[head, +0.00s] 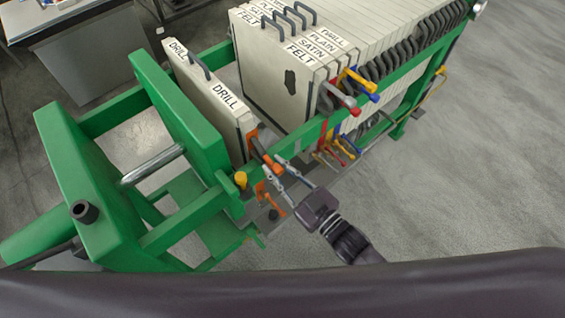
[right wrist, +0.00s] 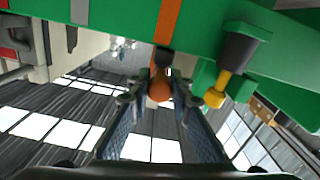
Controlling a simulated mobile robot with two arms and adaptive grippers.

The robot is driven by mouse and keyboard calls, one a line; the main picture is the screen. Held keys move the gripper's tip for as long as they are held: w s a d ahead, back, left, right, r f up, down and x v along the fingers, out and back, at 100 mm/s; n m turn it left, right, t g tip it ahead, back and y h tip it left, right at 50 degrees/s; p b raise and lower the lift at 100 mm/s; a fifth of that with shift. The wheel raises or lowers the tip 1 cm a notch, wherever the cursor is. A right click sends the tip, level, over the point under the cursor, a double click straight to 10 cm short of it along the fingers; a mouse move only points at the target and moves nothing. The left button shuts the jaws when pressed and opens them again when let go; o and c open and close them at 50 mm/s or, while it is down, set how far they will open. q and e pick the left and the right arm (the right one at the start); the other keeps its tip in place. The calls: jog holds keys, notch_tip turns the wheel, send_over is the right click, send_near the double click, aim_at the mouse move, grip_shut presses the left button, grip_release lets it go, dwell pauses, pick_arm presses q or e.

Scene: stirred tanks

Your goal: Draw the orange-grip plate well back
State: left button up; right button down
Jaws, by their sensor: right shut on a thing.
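The orange-grip plate (head: 205,98) is pale, lettered DRILL, with a dark handle on top. It hangs upright in the green press, apart from the plate stack (head: 275,85) by a clear gap. Its orange grip (head: 262,150) sticks out over the near green rail (head: 300,140). My right gripper (head: 279,169) is shut on this grip from the outer side of the rail. In the right wrist view the round orange end of the grip (right wrist: 159,90) sits between the fingertips. My left gripper is not in view.
A green pressing plate (head: 180,110) with a steel rod (head: 152,166) stands left of the DRILL plate, with some space between. A yellow-capped part (head: 240,179) sits by the rail. Grey, yellow, blue and red grips (head: 350,90) stick out from the stack. Floor at right is clear.

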jog(key=shift+s+a, duration=0.1)
jog(key=c, duration=1.7)
grip_release()
jog(key=shift+c, duration=0.2)
jog(key=shift+s+d, duration=0.2)
jog(key=shift+d, duration=0.05)
jog(key=v, duration=1.1)
jog(key=shift+s, duration=0.15)
jog(key=shift+d+f, duration=0.1)
jog(key=shift+d, duration=0.05)
